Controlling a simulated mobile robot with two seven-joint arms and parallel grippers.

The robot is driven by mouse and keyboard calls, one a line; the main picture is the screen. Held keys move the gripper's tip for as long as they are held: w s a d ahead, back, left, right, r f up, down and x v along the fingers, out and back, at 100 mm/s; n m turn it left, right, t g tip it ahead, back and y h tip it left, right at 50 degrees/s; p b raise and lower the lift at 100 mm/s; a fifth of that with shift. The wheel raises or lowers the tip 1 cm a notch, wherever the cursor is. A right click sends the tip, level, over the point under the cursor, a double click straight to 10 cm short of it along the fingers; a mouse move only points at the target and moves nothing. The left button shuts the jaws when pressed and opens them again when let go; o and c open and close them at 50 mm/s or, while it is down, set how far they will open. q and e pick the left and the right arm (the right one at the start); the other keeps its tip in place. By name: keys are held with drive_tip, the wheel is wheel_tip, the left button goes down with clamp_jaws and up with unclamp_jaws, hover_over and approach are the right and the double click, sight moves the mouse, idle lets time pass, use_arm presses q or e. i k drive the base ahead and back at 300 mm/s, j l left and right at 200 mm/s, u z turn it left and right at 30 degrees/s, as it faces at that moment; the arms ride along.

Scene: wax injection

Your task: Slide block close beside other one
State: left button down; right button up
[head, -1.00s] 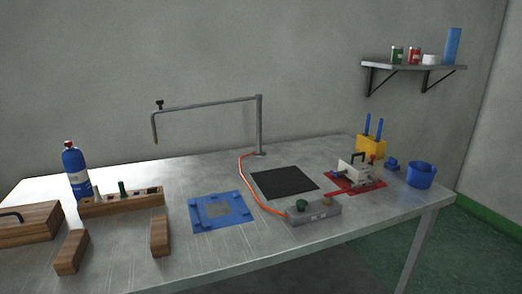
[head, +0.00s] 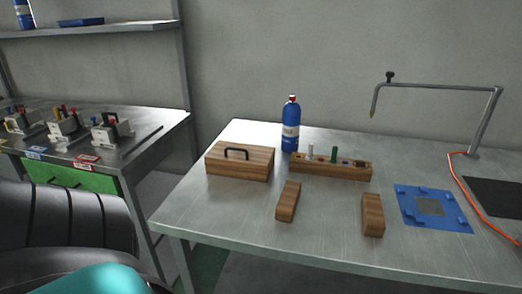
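Two wooden blocks lie on the metal table near its front edge. The left block (head: 288,201) is slightly tilted in heading, and the right block (head: 373,214) lies to its right with a clear gap of bare table between them. Neither block touches the other. A black padded shape with a teal part fills the lower left corner; I cannot tell if it is part of my arm. Neither of my grippers shows in the head view.
Behind the blocks stand a wooden box with a black handle (head: 240,162), a blue bottle (head: 291,125) and a wooden tool rack (head: 331,169). A blue fixture (head: 433,208) lies to the right. A second table (head: 158,130) with several clamps stands at the left.

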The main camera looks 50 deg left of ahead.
sight(285, 209)
drive_tip(key=k+j, duration=0.1)
drive_tip(key=j, duration=0.25)
drive_tip(key=k+j, duration=0.1)
drive_tip(key=j, duration=0.6)
drive_tip(key=k+j, duration=0.15)
drive_tip(key=j, duration=0.2)
